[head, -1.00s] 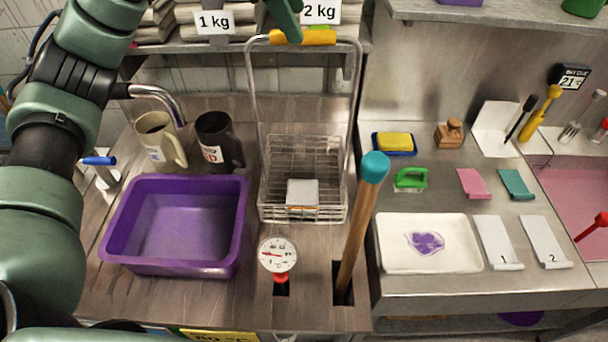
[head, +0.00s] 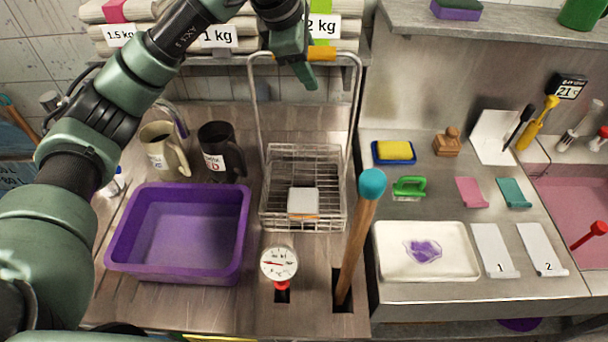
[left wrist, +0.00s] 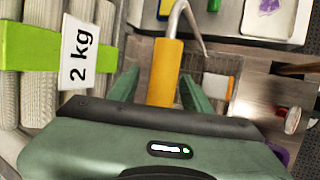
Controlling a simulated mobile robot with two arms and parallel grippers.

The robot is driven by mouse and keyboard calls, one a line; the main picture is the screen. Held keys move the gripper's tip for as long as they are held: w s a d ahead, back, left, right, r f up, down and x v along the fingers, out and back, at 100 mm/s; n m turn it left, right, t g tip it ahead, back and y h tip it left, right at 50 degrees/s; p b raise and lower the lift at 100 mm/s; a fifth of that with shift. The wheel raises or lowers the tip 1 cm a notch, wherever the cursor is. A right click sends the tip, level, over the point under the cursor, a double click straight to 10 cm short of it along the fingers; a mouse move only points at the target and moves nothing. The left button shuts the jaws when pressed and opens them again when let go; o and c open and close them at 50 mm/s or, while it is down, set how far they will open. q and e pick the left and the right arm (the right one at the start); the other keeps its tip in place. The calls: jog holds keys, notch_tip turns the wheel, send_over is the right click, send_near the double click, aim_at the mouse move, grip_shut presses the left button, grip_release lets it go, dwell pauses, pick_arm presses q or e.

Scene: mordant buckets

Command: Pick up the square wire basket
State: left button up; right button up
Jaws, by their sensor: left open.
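The square wire basket (head: 303,223) stands upright on the steel counter, with a pale block (head: 303,202) in it. Its tall wire handle rises above it and ends in a yellow grip (head: 320,53) at the top. My left gripper (head: 301,74) is at the left part of this grip, open, one finger pointing down in front of it. In the left wrist view the yellow grip (left wrist: 165,65) lies between the two spread green fingers, with a gap on the right side. Whether either finger touches it I cannot tell. My right gripper is not in view.
A purple tub (head: 120,235) and two mugs stand left of the basket. A blue-topped wooden stick (head: 360,220) leans up close on its right, and a dial thermometer (head: 279,263) is in front. A shelf with labelled bundles (head: 220,38) is behind the handle.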

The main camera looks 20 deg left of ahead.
pick_arm(q)
jog(key=shift+f+b, duration=0.25)
jog(key=shift+b, duration=0.1)
dwell(0.3)
jog(key=c, duration=1)
grip_shut()
jog(key=shift+s+f, duration=0.1)
jog(key=shift+f, duration=0.15)
jog(key=shift+r, duration=0.1)
